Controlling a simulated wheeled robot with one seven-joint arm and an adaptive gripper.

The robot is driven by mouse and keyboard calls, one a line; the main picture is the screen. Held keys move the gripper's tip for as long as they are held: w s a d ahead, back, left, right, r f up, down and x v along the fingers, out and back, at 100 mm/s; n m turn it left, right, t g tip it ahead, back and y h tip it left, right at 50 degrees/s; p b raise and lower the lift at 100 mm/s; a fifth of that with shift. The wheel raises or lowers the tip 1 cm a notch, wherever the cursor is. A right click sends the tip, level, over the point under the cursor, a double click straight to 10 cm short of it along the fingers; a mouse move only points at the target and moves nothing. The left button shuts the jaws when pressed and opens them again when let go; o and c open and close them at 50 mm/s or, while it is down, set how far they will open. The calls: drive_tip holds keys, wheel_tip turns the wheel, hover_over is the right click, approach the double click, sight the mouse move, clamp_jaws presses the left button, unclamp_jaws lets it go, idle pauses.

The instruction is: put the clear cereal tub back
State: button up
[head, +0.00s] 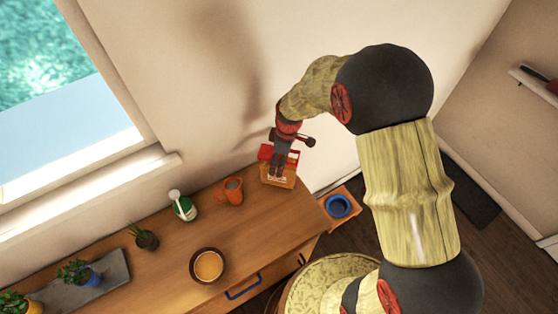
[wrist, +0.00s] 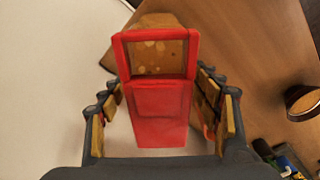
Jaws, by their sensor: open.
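The cereal tub (head: 286,181), with a red lid and see-through sides showing tan contents, stands at the far right end of the wooden counter near the wall. In the wrist view the tub (wrist: 160,58) fills the middle, its red part facing me. My gripper (head: 281,162) reaches down over the tub from above. In the wrist view my gripper (wrist: 160,103) is open, with one finger on each side of the tub. A gap shows between each finger and the tub. My gripper hides part of the tub in the head view.
An orange mug (head: 232,190) stands just left of the tub, with a green and white watering can (head: 184,207) beyond it. A brown bowl (head: 208,265) sits nearer the counter's front edge. A potted plant (head: 145,237) is farther left. Bare wood lies between tub and bowl.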

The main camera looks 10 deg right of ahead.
drive_tip(key=r, duration=0.3)
drive_tip(key=d+r, duration=0.1)
drive_tip(key=r, duration=0.7)
drive_tip(key=shift+s+d+r, duration=0.2)
drive_tip(key=shift+s+r, duration=0.05)
drive_tip(key=shift+s, duration=0.1)
drive_tip(key=s+d+r+m+t, duration=0.1)
drive_tip(key=s+d+r+m, duration=0.2)
drive_tip(key=s+r, duration=0.4)
drive_tip(key=s+d+r+m+t, duration=0.2)
drive_tip(key=s+d+r+m, duration=0.1)
drive_tip(key=s+r+m, duration=0.3)
drive_tip(key=s+d+r+m+t+h, duration=0.1)
drive_tip(key=s+d+r+m+t, duration=0.1)
drive_tip(key=s+r, duration=0.6)
drive_tip(key=s+d+m, duration=0.1)
drive_tip(key=m, duration=0.1)
drive_tip(key=shift+s+d+m, duration=0.15)
drive_tip(key=shift+s+m, duration=0.15)
drive_tip(key=shift+s, duration=0.05)
drive_tip(key=shift+f, duration=0.15)
wheel_tip(320, 180, down, 12)
drive_tip(key=b, duration=1.2)
